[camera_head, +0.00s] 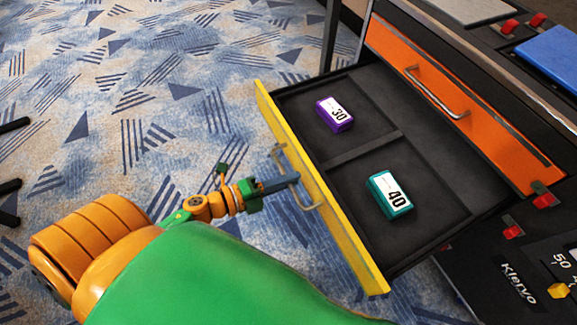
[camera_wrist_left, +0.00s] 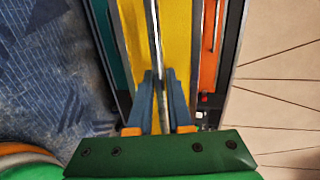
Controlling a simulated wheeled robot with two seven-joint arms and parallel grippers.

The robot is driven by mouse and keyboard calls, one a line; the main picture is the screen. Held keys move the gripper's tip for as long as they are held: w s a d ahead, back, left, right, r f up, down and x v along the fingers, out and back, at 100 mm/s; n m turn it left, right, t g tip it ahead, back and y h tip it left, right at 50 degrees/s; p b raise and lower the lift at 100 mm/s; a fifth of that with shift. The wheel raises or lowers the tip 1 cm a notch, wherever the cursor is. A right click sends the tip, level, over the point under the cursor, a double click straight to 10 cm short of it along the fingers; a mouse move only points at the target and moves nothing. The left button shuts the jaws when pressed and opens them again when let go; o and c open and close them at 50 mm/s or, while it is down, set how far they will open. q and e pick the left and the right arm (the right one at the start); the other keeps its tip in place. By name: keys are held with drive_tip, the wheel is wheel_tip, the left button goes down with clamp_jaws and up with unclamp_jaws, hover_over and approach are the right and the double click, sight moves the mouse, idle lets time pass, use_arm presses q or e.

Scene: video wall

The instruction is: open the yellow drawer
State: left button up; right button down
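The yellow drawer (camera_head: 342,232) is pulled out of the dark cabinet, its black inside showing from above. It also shows in the left wrist view (camera_wrist_left: 178,30). Its metal handle (camera_head: 307,201) is on the front face and runs as a bar between my fingers in the left wrist view (camera_wrist_left: 154,45). My left gripper (camera_head: 291,181) is at the middle of the handle, and its blue fingers (camera_wrist_left: 161,98) look shut on the bar. A purple box marked 30 (camera_head: 333,115) and a teal box marked 40 (camera_head: 389,194) lie in separate compartments. My right gripper is out of view.
An orange drawer front (camera_head: 455,100) with a metal handle is shut above the yellow one. Red pieces (camera_head: 508,27) and a blue panel (camera_head: 552,58) are on the cabinet top. Patterned blue carpet (camera_head: 150,90) lies open in front of the drawer.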

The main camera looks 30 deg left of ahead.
use_arm(q)
drive_tip(key=o, duration=0.3)
drive_tip(key=v, duration=0.7)
drive_tip(key=shift+p, duration=0.3)
